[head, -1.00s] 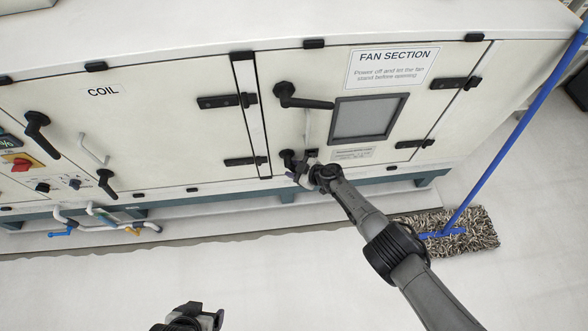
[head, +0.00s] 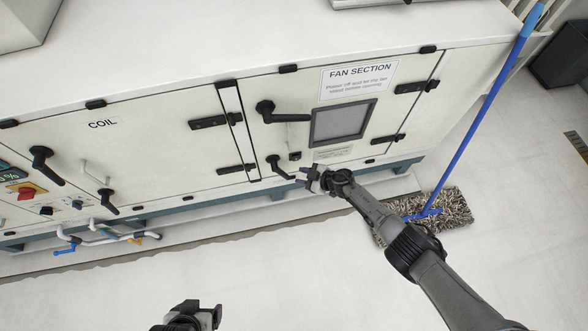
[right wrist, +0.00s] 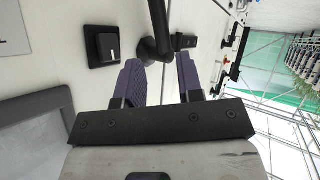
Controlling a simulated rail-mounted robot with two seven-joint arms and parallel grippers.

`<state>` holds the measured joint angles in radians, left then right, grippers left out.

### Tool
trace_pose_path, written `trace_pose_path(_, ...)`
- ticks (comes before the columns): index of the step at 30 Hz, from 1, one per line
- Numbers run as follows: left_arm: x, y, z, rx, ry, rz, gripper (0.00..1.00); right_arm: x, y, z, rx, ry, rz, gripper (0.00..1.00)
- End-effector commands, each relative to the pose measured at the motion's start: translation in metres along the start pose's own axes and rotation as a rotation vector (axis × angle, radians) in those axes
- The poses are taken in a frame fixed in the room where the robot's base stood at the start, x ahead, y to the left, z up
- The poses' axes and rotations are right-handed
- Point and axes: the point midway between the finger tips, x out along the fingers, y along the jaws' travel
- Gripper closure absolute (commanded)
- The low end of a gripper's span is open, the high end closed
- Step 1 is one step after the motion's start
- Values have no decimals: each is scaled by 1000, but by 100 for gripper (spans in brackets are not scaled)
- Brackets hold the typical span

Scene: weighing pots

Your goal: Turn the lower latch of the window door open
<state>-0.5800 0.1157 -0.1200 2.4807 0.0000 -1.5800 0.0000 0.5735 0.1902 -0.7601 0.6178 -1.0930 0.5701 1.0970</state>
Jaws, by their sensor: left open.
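The window door (head: 405,115) carries a dark window pane and a "FAN SECTION" sign. Its lower latch (head: 276,165) is a black lever at the door's lower left, its handle slanting down to the right. My right gripper (head: 304,178) is just right of the handle's end, its fingers apart. In the right wrist view, the black latch (right wrist: 155,45) shows just beyond the gap between the purple fingers of my right gripper (right wrist: 160,68); I cannot tell whether they touch it. My left gripper (head: 208,313) is open and empty at the bottom edge, away from the cabinet.
The upper latch (head: 283,113) of the same door has its handle pointing right. The COIL door (head: 130,150) is to the left, with pipes (head: 100,232) below it. A blue-handled mop (head: 445,207) leans at the cabinet's right end, close to my right arm.

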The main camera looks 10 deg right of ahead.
Motion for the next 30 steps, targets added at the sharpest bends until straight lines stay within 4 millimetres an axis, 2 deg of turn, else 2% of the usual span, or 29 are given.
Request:
trace_pose_path(1,-9,0,-3,-2,0,1,17,-9,1,-4,0,0,0,66)
trace_pose_path(7,-19,0,-6,-3,0,2,17,-25,0,-2,-1,0,0,66)
trace_pose_path(21,-21,-3,-6,7,-2,-6,17,-31,0,0,0,0,0,66)
trace_pose_path(23,-21,-3,-6,9,-2,-7,17,-30,-1,1,0,0,0,71)
trace_pose_path(26,-13,-4,-4,10,-2,-8,17,-27,-11,15,10,-7,-8,80)
trace_pose_path(29,2,-3,1,10,-2,-8,17,-18,-36,39,32,-15,-27,90)
trace_pose_path(30,8,-3,3,10,-1,-8,17,-12,-50,49,45,-16,-38,94)
